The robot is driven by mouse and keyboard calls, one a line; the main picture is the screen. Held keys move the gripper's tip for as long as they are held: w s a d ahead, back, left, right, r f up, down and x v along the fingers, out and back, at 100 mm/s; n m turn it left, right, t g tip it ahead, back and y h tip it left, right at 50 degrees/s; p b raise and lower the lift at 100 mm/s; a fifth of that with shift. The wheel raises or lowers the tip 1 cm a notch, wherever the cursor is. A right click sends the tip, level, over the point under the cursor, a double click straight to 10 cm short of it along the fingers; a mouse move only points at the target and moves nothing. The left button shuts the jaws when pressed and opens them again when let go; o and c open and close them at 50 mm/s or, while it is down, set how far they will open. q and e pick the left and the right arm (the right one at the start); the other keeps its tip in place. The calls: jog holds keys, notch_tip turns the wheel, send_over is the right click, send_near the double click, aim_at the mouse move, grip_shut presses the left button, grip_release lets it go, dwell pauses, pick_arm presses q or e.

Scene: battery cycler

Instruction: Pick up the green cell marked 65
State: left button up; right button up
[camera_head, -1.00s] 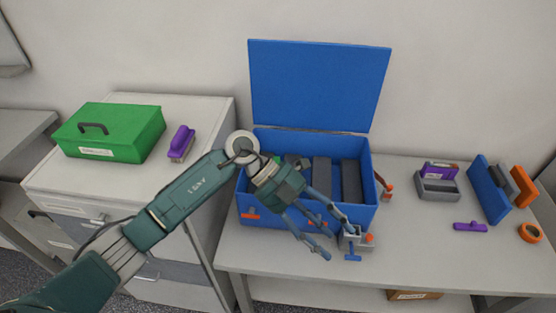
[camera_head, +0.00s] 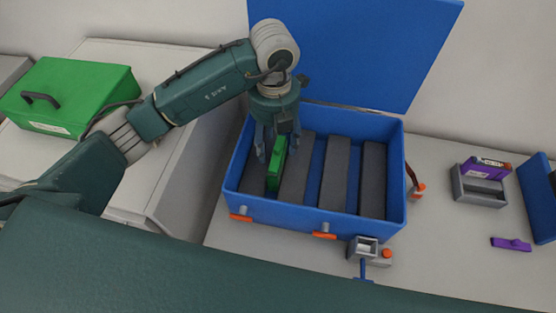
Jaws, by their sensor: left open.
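A green cell (camera_head: 276,172) stands upright inside the open blue box (camera_head: 313,222), in the left part between the dark grey dividers. Its number is too small to read. My left gripper (camera_head: 277,150) points down into the box from above, with its fingers spread around the cell's upper part. The fingers are open, and I cannot tell whether they touch the cell. My right gripper is not in view.
The box's blue lid (camera_head: 350,50) stands open behind. A grey holder with a purple cell (camera_head: 485,167), a purple piece (camera_head: 511,243) and a small grey fixture (camera_head: 364,248) lie right and front of the box. A green case (camera_head: 70,95) sits on the left cabinet.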

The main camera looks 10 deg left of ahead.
aim_at(275, 157)
pick_arm(q)
jog(key=shift+s+f, duration=0.1)
jog(key=shift+f, duration=0.6)
notch_tip(275, 157, down, 4)
jog(key=p, duration=0.2)
jog(key=shift+a+f+p, duration=0.1)
jog(key=shift+f+p, duration=0.1)
jog(key=shift+p, duration=0.1)
jog(key=shift+f, duration=0.4)
jog(key=shift+c, duration=0.5)
jog(key=shift+w, duration=0.2)
grip_shut()
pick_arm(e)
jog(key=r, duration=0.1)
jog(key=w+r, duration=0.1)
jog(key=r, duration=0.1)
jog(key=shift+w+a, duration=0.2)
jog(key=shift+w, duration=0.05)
